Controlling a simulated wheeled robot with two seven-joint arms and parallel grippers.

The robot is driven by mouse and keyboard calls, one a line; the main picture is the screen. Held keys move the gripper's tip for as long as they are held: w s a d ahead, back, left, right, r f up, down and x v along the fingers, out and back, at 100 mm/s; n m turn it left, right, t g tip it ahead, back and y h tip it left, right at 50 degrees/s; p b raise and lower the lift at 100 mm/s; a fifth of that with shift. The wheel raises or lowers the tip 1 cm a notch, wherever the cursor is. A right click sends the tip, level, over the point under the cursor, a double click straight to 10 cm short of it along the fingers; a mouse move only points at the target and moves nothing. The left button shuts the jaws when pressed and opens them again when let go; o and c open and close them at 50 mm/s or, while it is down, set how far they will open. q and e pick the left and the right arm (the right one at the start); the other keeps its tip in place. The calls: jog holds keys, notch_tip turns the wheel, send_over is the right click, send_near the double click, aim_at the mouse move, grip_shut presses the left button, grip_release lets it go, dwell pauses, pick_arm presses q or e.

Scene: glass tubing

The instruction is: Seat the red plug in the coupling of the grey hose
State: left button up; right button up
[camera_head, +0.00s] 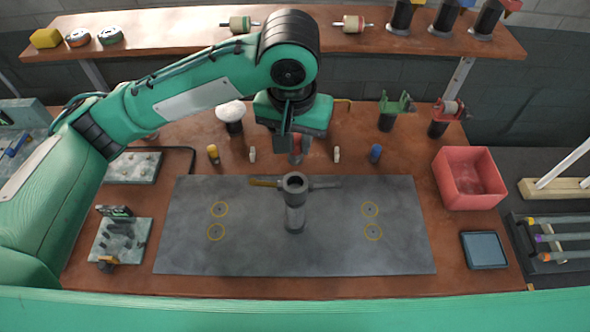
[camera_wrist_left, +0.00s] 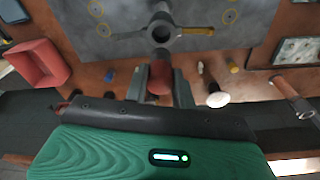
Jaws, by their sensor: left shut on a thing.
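The red plug (camera_head: 297,147) shows just under my left gripper (camera_head: 290,143), behind the grey coupling. In the left wrist view, the red plug (camera_wrist_left: 158,80) sits between the two fingers of my left gripper (camera_wrist_left: 160,88), which is shut on it. The coupling (camera_head: 294,208) is an upright grey tube with an open round mouth, standing mid-mat with side arms, the left one yellow-ended. Its mouth also shows in the left wrist view (camera_wrist_left: 162,32), a little beyond the plug. Plug and coupling are apart. The plug's lower end is partly hidden. My right gripper is not in view.
A dark grey mat (camera_head: 400,250) lies on the brown bench. Behind it stand a yellow plug (camera_head: 213,154), two small white pieces (camera_head: 252,155) and a blue plug (camera_head: 375,153). A red bin (camera_head: 468,202) is at right. A shelf (camera_head: 180,35) runs along the back.

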aim_at(295, 162)
pick_arm(q)
notch_tip(295, 162, down, 5)
jog(key=shift+f+p, duration=0.2)
jog(key=shift+p, duration=0.2)
jog(key=shift+f, duration=0.55)
notch_tip(295, 162, down, 4)
jog(key=shift+f+p, duration=0.1)
jog(key=shift+p, duration=0.35)
jog(key=shift+f, duration=0.2)
